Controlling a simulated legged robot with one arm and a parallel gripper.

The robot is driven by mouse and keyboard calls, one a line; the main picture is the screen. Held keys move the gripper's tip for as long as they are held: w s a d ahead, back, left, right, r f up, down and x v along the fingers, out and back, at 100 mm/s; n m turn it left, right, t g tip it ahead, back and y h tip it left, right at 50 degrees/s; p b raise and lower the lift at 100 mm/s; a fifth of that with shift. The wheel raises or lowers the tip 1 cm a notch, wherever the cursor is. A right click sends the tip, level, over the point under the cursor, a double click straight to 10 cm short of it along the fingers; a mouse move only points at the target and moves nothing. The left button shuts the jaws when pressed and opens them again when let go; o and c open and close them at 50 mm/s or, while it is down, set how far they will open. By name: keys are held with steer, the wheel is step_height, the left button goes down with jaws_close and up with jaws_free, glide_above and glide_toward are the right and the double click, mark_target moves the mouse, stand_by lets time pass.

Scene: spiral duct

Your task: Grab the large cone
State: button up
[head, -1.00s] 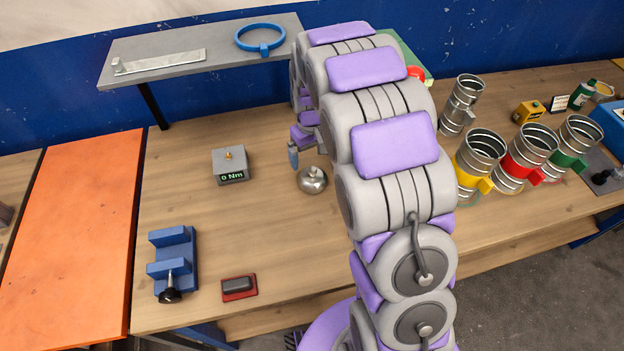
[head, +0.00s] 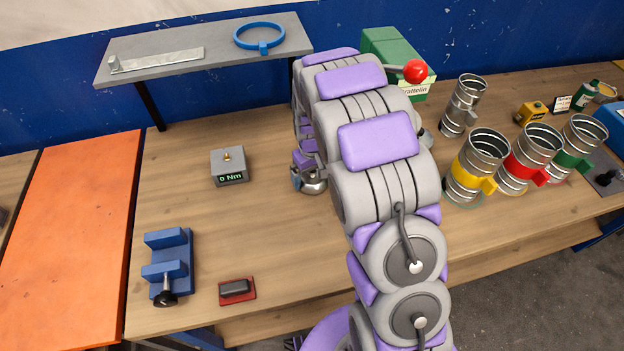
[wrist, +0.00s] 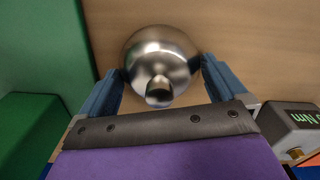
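A shiny metal rounded cone (wrist: 160,58) with a small knob on top stands on the wooden table. In the head view the cone (head: 314,186) is partly hidden behind my gripper (head: 303,178). In the wrist view my gripper (wrist: 165,85) has its two blue fingers apart, one on each side of the cone. The fingertips are close to the cone's sides. I cannot tell whether they touch it.
A grey torque box (head: 229,166) reading 0 Nm sits left of my gripper. A green box (head: 384,48) with a red knob stands behind my arm. Several metal ducts, including one with a yellow band (head: 476,165), stand at the right. A grey shelf (head: 180,72) overhangs the back left.

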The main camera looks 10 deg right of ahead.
steer(key=c, duration=1)
steer(key=shift+r, duration=0.1)
